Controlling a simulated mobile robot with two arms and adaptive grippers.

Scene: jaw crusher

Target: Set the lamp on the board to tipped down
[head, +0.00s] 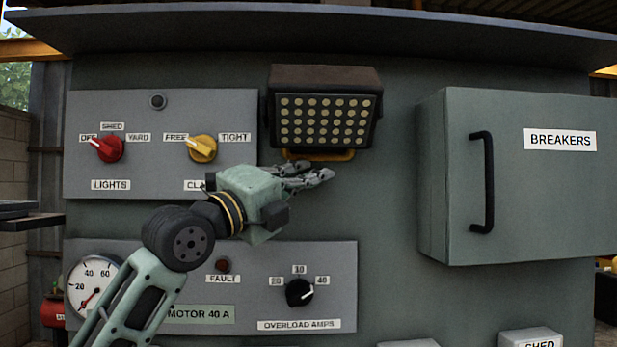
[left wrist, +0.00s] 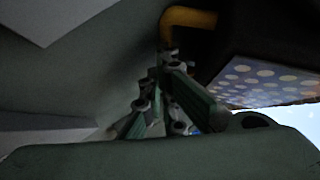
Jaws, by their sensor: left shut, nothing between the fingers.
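The lamp (head: 324,108) is a dark box with a grid of pale yellow LEDs, mounted on the grey-green board (head: 390,215). A yellow handle (head: 335,155) runs along its underside. My left gripper (head: 322,172) is shut and empty, just below the lamp by the handle. In the left wrist view, the left gripper's fingers (left wrist: 165,95) point toward the bent yellow handle (left wrist: 188,18), and the lamp's dotted face (left wrist: 265,80) is at the right. I cannot tell whether the fingers touch the handle. My right gripper is not in view.
A panel with a red knob (head: 108,148) and a yellow knob (head: 202,148) is left of the lamp. Below are a gauge (head: 92,285) and a black overload knob (head: 299,292). The breakers cabinet (head: 540,190), with its black handle (head: 483,182), juts out at the right.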

